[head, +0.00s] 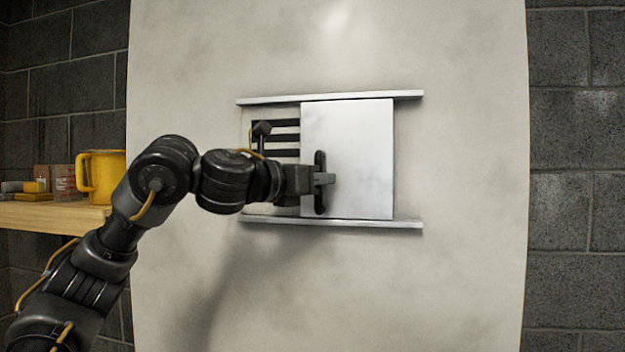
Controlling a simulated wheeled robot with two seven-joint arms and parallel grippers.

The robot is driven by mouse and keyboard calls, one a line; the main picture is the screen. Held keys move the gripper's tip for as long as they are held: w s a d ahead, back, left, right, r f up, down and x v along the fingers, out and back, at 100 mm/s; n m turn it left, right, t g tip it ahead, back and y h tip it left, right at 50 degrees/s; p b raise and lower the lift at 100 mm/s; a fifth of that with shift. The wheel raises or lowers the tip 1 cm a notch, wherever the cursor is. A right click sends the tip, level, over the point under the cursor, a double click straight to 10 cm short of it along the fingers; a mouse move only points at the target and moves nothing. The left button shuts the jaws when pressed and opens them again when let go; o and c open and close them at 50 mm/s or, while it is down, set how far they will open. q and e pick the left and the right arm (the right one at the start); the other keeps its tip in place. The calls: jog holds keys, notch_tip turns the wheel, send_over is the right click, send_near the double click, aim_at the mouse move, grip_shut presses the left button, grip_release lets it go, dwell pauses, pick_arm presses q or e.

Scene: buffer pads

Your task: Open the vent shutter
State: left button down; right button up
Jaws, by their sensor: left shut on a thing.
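The vent shutter (355,150) is a flat, light metal panel between an upper rail (330,98) and a lower rail (350,223) on a pale wall panel. It covers the middle and right of the space between the rails. Dark vent slots (284,137) show to its left, partly hidden by my left arm. A dark vertical handle (320,200) stands at the shutter's left edge. My left gripper (324,179) is shut on the handle, with its fingers over the handle's middle. My right gripper is out of view.
A wooden shelf (50,216) at the left holds a yellow mug (104,172) and several small items. My left arm passes close to the shelf's right end. Dark block walls flank the pale panel (460,270). The space right of the shutter is clear.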

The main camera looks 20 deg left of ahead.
pick_arm(q)
jog(key=c, duration=1.8)
grip_release()
jog(key=shift+s+d, duration=0.1)
jog(key=shift+s, duration=0.15)
jog(key=shift+b+v, duration=2.7)
jog(key=shift+v, duration=2.55)
